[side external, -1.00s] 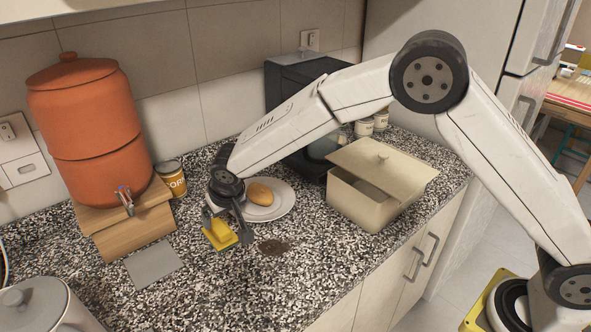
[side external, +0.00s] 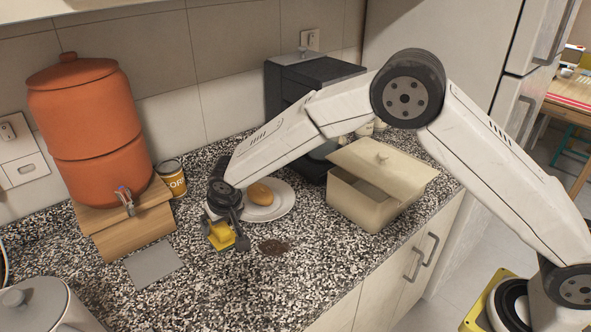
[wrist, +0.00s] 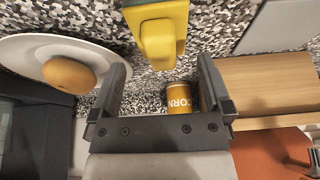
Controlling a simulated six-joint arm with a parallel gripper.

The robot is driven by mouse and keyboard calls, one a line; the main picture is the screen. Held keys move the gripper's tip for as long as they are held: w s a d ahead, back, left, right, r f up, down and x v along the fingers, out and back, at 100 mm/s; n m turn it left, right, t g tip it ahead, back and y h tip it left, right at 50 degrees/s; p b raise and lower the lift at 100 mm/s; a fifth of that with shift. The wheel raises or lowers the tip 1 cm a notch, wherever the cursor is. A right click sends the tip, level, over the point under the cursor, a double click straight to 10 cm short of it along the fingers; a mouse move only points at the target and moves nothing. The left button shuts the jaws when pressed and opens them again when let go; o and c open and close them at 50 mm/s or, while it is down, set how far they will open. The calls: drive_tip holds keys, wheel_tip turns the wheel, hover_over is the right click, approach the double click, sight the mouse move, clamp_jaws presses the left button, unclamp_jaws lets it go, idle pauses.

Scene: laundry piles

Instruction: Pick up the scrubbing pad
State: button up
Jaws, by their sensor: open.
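The yellow scrubbing pad (side external: 220,237) with a raised grip on top lies on the speckled counter, left of the plate. In the wrist view the pad (wrist: 160,38) is at the top, ahead of the fingertips and roughly centred between them. My gripper (side external: 225,239) is low over the pad, pointing down, and partly hides it in the side view. In the wrist view its two fingers (wrist: 163,70) are wide apart with nothing held between them. Whether a finger touches the pad cannot be told.
A white plate (side external: 283,204) with a bread roll (side external: 260,194) is close on the right. Behind are a can (side external: 171,178) and a clay dispenser (side external: 90,125) on a wooden stand. A beige box (side external: 365,205) stands right.

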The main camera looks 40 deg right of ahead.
sight(219, 227)
drive_tip(key=shift+x, duration=2.3)
drive_tip(key=shift+w+a, duration=0.1)
drive_tip(key=c, duration=1)
drive_tip(key=shift+o, duration=0.2)
drive_tip(key=shift+r, duration=0.1)
drive_tip(key=shift+r, duration=0.15)
drive_tip(key=shift+r, duration=0.5)
drive_tip(key=s+d+r, duration=0.4)
drive_tip(key=s+r, duration=0.7)
drive_tip(key=s, duration=0.2)
drive_tip(key=shift+s+d+r, duration=0.15)
drive_tip(key=shift+s+r, duration=0.05)
drive_tip(key=shift+r, duration=0.1)
